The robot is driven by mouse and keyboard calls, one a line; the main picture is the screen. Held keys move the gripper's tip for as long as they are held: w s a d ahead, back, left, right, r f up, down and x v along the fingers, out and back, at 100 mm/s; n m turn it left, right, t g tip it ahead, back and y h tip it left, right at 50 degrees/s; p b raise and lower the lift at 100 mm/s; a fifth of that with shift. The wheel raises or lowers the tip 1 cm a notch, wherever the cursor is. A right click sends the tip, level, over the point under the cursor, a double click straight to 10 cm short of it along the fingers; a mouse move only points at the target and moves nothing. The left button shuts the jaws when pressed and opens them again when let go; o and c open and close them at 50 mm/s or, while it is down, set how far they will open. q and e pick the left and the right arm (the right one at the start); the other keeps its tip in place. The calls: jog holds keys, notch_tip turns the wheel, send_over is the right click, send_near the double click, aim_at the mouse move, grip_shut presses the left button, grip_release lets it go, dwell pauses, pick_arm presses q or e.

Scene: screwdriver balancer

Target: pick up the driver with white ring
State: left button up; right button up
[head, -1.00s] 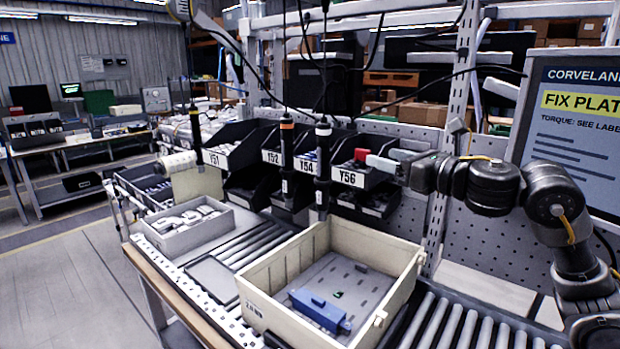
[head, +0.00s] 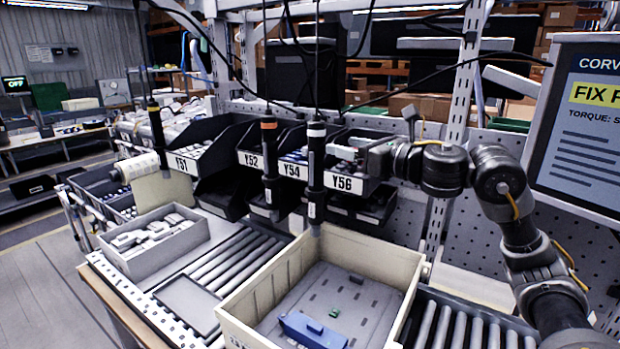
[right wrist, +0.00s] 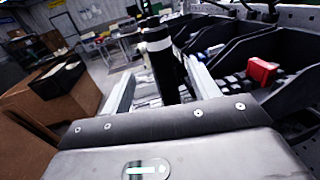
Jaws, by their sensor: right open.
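The driver with the white ring (head: 316,165) is black and hangs upright from a cable, over the back edge of the cream crate. My right gripper (head: 343,150) is just to its right at about ring height, open and empty. In the right wrist view the white-ringed driver (right wrist: 160,62) shows between the two open fingers. I cannot tell how deep between them it sits. My left gripper is not in view.
A driver with an orange ring (head: 269,160) hangs just left, and another driver (head: 158,138) hangs farther left. Labelled dark bins (head: 347,184) stand behind. The cream crate (head: 388,262) below holds a blue part (head: 313,330). A grey tray (head: 150,262) sits left.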

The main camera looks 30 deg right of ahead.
aim_at(323, 139)
jog(key=p+x, duration=0.1)
jog(key=x, duration=0.3)
jog(key=shift+d, duration=0.15)
jog(key=shift+w+a+r+p, duration=0.2)
jog(key=shift+w+p, duration=0.1)
jog(key=shift+p, duration=0.15)
jog(key=p+x, duration=0.2)
jog(key=x, duration=0.2)
jog(key=shift+w+a+f, duration=0.1)
jog(key=shift+w+a, duration=0.1)
jog(key=shift+w, duration=0.1)
jog(key=shift+w+a+f, duration=0.1)
jog(key=shift+w, duration=0.1)
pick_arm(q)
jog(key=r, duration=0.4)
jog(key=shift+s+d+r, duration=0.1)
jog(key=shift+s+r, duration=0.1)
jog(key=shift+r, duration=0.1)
pick_arm(e)
jog(key=shift+s, duration=0.15)
jog(key=shift+c, duration=0.3)
